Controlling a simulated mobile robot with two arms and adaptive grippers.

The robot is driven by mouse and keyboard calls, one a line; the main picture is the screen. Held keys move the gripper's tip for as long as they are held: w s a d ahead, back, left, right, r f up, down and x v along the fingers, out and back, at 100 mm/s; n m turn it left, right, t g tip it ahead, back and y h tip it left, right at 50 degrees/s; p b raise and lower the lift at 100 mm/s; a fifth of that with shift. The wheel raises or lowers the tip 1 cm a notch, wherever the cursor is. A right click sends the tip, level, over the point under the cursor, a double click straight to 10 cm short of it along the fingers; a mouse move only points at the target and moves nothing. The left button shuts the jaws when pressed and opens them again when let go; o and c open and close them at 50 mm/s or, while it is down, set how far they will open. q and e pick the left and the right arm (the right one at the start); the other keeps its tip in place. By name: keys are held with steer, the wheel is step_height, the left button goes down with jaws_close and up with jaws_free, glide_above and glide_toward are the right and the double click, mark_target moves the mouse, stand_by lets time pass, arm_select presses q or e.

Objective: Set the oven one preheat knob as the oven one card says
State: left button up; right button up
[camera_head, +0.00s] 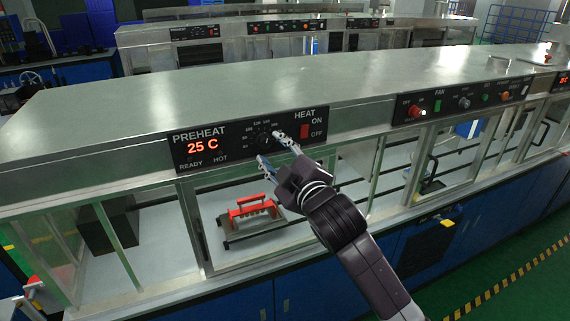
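The preheat knob (262,138) is a dark round dial with white numbers around it, on the black oven panel (221,154). The red display (203,147) beside it reads 25 C. My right gripper (270,147) is open in front of the knob, one finger to its right and one below it. I cannot tell whether the fingers touch the knob, and its pointer is too small to read. What looks like my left gripper (31,292) shows only in part at the lower left edge. I cannot make out the oven one card.
A red HEAT switch (304,131) marked ON and OFF sits just right of the knob. A red-handled fixture (252,209) is behind the glass below. A second panel (462,102) with several buttons is farther right. The steel top (200,98) is clear.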

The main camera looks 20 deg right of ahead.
steer(key=s, duration=0.9)
steer(key=shift+d+r, duration=0.25)
steer(key=shift+d, duration=0.05)
